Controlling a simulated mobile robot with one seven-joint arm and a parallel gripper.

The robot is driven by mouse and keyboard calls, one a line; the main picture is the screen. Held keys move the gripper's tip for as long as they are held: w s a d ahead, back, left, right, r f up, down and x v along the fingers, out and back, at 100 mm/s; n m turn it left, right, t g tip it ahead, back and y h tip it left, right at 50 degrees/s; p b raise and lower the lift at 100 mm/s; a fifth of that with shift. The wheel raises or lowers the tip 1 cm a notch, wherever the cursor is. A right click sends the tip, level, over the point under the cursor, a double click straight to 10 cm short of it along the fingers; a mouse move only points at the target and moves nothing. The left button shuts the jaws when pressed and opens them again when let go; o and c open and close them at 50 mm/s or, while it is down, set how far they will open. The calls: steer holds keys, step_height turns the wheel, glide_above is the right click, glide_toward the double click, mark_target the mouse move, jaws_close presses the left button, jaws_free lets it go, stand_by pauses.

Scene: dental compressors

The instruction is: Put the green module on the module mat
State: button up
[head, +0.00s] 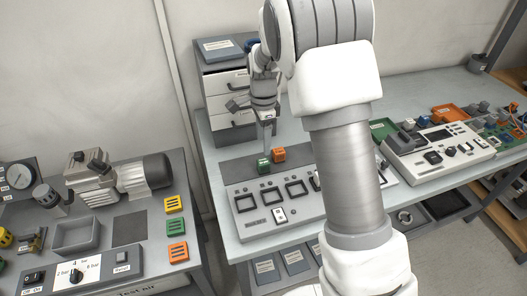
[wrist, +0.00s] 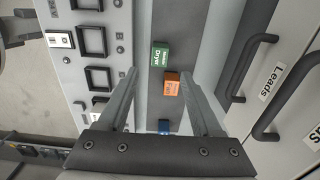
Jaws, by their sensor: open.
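A small green module (head: 264,166) with a "Dryer" label sits on a dark grey strip (head: 237,172), which looks like the module mat, along the back of the test panel. The green module also shows in the wrist view (wrist: 160,55), just beyond the fingertips. An orange module (head: 279,154) stands beside it and shows between the fingers in the wrist view (wrist: 171,84). A blue module (wrist: 165,126) lies farther along the strip, hidden in the head view. My gripper (wrist: 157,73) is open and empty, pointing down above the modules.
The panel has several dark square frames (head: 297,188) in front of the strip. A drawer cabinet (head: 228,100) stands close behind. The left bench has yellow, green (head: 175,226) and orange slotted blocks and a dark square patch (head: 130,228). A white console (head: 437,146) stands at right.

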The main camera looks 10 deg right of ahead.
steer(key=s+d+r+n+t, duration=0.1)
steer(key=s+d+r+n, duration=0.1)
steer(key=s+r+n, duration=0.5)
steer(key=s+d+r+t, duration=0.15)
steer(key=s+r, duration=0.35)
steer(key=r, duration=0.6)
steer(key=s+d+n+t, duration=0.1)
steer(key=s+n, duration=0.3)
steer(key=s, duration=0.4)
steer(key=s+d+r+n+t, duration=0.1)
steer(key=s+n, duration=0.3)
steer(key=s, duration=0.4)
steer(key=shift+s+d+r+n+t, duration=0.15)
steer(key=shift+d+r+n+t, duration=0.2)
steer(key=shift+d+t, duration=0.3)
steer(key=shift+d+f, duration=0.1)
steer(key=shift+d, duration=0.15)
